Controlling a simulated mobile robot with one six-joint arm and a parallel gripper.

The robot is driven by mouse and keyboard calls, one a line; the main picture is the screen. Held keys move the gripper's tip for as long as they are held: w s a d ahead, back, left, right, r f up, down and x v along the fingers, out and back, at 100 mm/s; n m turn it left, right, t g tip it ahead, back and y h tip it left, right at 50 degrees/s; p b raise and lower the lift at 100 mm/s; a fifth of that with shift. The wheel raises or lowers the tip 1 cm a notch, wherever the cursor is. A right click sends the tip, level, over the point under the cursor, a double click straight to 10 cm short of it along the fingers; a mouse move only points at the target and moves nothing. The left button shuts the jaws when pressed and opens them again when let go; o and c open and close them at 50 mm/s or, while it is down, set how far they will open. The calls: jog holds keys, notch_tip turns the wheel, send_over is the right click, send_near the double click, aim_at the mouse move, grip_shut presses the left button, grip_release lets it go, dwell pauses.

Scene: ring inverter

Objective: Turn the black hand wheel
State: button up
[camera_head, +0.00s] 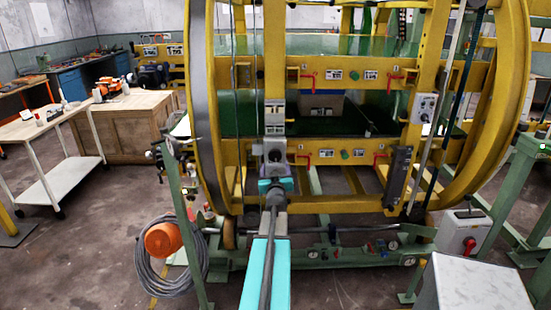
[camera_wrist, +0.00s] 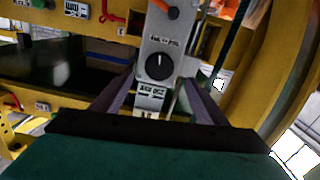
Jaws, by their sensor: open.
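A round black knob (camera_wrist: 159,66) with a white pointer line sits on a grey panel (camera_wrist: 168,30) in the wrist view. It is the only black wheel-like part I can make out. My gripper (camera_wrist: 160,84) is open, with its two fingers apart on the left and right of the lower panel. The knob shows between and slightly beyond the fingertips. I see nothing held, and cannot tell whether a finger touches the panel. In the head view my gripper (camera_head: 274,184) is in front of the yellow frame's lower middle, just below a grey box (camera_head: 272,149).
The large yellow ring frame (camera_head: 203,110) carries red handles (camera_head: 305,77) and a grey control box (camera_head: 423,107). A grey cabinet (camera_head: 470,285) stands at the front right. The floor at left is partly clear.

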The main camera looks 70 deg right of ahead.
aim_at(275, 157)
jog(key=shift+p+x, duration=0.95)
jog(key=shift+x, duration=3.3)
jog(key=shift+c, duration=0.3)
jog(key=c, duration=1)
jog(key=shift+w+r, duration=0.1)
jog(key=shift+w, duration=0.1)
jog(key=shift+s, duration=0.1)
